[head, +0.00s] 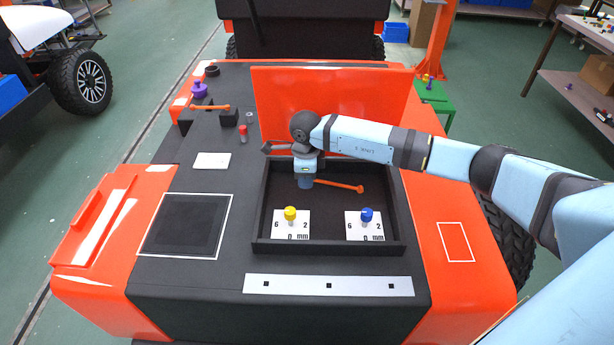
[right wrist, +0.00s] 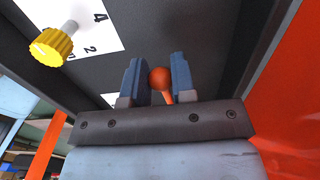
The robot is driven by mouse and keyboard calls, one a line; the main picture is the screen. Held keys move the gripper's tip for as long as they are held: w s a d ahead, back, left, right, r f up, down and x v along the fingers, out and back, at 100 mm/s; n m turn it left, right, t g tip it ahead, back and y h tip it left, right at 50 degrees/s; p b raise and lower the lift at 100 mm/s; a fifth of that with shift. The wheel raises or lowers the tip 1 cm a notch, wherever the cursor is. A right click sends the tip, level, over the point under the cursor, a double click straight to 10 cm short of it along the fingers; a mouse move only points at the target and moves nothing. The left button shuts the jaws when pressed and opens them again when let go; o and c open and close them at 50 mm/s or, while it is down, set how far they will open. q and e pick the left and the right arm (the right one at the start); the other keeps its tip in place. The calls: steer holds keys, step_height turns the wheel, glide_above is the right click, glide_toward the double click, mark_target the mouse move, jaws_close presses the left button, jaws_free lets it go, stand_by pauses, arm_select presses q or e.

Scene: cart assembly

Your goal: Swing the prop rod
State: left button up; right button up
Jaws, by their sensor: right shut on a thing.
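A thin orange prop rod (head: 340,185) lies low across the black recessed tray (head: 259,200), with a round knob at its right end. My right gripper (head: 305,184) points down into the tray at the rod's left end. In the right wrist view an orange ball (right wrist: 160,78) with a short piece of rod sits between the two blue fingers of the right gripper (right wrist: 157,72), which is shut on it. The fingers hide that end of the rod in the head view. An upright orange panel (head: 370,95) stands behind the tray. My left gripper is not in view.
A yellow knob (head: 290,214) and a blue knob (head: 367,214) stand on white marked plates at the tray's front. Another orange rod (head: 210,107), a purple knob (head: 199,90) and a red-topped peg (head: 243,130) are on the deck at left. The dark square pad (head: 186,225) is clear.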

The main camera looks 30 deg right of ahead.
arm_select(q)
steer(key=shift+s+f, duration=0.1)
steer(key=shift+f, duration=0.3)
arm_select(e)
steer(key=shift+f, duration=0.1)
